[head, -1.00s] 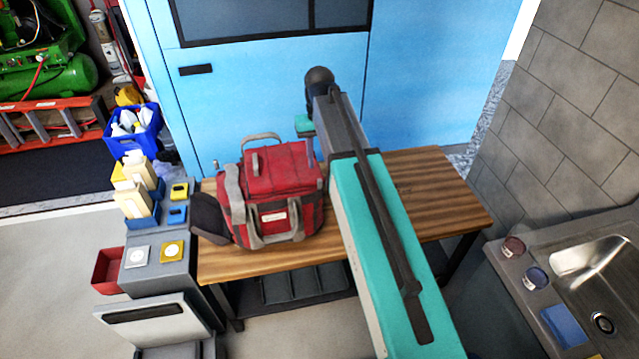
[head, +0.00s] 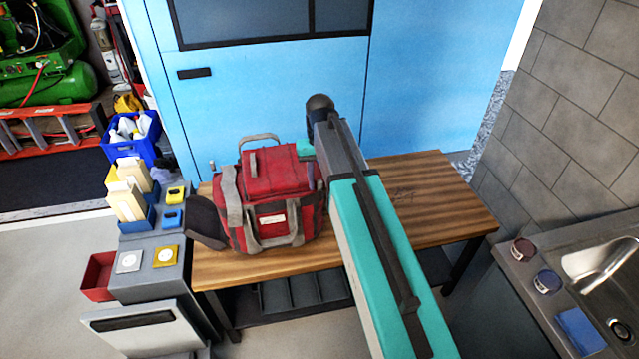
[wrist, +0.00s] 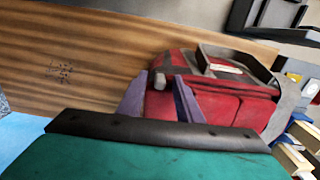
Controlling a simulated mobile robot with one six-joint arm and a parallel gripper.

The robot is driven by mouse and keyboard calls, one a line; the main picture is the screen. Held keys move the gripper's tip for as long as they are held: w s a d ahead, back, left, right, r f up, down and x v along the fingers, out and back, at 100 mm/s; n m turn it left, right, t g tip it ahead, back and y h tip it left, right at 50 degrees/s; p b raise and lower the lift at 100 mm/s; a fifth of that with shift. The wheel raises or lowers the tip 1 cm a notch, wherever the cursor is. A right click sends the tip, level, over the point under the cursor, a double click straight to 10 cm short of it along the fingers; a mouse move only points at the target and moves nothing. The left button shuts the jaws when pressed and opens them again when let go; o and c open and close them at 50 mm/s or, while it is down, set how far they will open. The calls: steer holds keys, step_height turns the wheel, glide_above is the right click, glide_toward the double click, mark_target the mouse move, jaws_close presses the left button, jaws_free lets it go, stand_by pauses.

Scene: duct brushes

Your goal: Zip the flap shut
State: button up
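A red bag (head: 278,190) with grey straps stands on the wooden bench in the head view; its red top flap (head: 275,165) looks laid over the top. The bag also shows in the wrist view (wrist: 222,105). There my gripper (wrist: 158,84) has its two purple-grey fingers apart, close to the bag's edge. A small grey tab (wrist: 158,79), perhaps the zip pull, shows between the fingertips. I cannot tell whether the fingers touch it.
The wooden bench (head: 440,205) is clear right of the bag. A blue cabinet (head: 420,90) stands behind it. A grey stand with small boxes and a red bin (head: 98,278) is at the left. A sink (head: 610,275) and tiled wall are at the right.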

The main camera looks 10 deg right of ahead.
steer(key=shift+f, duration=0.1)
jaws_close()
steer(key=shift+a, duration=0.15)
stand_by(0.4)
